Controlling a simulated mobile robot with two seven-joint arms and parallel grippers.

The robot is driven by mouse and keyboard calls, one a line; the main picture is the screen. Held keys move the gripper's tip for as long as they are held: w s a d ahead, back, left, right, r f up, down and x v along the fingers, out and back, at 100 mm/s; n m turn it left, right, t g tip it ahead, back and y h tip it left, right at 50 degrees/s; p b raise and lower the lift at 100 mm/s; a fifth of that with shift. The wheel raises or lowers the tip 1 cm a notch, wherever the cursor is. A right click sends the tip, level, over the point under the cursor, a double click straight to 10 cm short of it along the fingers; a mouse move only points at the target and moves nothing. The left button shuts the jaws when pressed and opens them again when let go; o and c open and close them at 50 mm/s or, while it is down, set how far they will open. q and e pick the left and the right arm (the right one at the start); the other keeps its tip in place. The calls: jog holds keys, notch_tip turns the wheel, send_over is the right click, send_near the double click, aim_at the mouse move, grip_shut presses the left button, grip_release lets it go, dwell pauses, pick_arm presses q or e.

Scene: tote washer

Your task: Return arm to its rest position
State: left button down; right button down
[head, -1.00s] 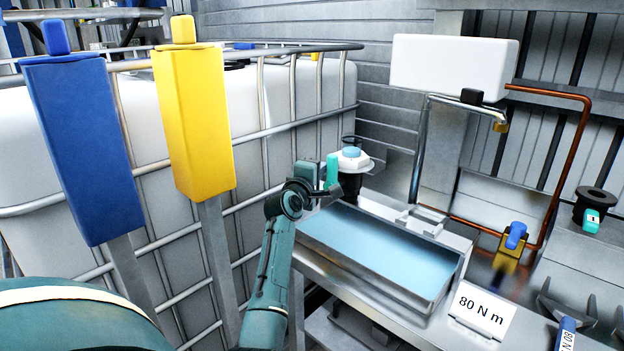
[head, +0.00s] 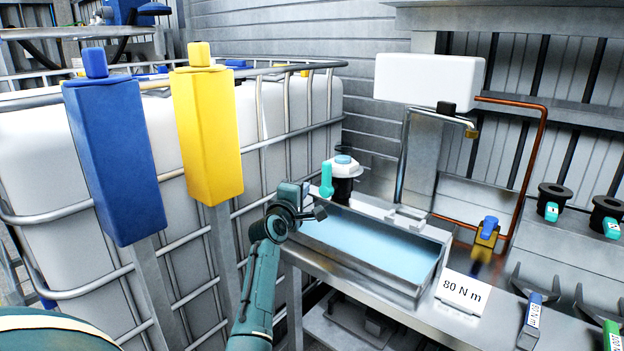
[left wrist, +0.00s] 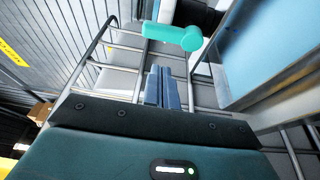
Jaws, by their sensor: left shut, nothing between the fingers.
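My left arm (head: 258,290) rises from the bottom of the head view, beside the near left corner of the water basin. My left gripper (head: 304,192) is at its upper end, small and partly hidden by the wrist. In the left wrist view its two blue-grey fingers (left wrist: 163,88) are together, with nothing between them. A teal handle-like piece (left wrist: 172,35) is beyond the fingertips there, apart from them in the picture. It also shows upright in the head view (head: 326,180). My right gripper is not in view.
A metal basin (head: 437,262) of bluish water stands on the bench, with a black pot with a white collar (head: 343,186) behind it. An "80 N m" card (head: 463,291) is at right. Blue (head: 115,160) and yellow (head: 208,135) posts stand before a caged white tank (head: 30,150).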

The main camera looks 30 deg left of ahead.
pick_arm(q)
jog(key=shift+f, duration=0.1)
dwell(0.4)
jog(key=s+d+f+m+g+h, duration=0.2)
jog(key=s+d+f+m+h, duration=0.1)
jog(key=s+d+f+m, duration=0.85)
jog(key=s+d+f+m+g+h, duration=0.25)
jog(key=s+d+f+m, duration=0.35)
jog(key=s+d+f, duration=0.6)
jog(key=s+d+f+m+g+h, duration=0.1)
jog(key=s+d+f+m, duration=0.1)
jog(key=s, duration=0.4)
jog(key=s+d+f+m+g+h, duration=0.1)
jog(key=s+d+f+m, duration=0.2)
jog(key=s, duration=0.3)
jog(key=shift+s+d+f+m, duration=0.25)
jog(key=shift+s+d+m, duration=0.15)
jog(key=shift+d, duration=0.4)
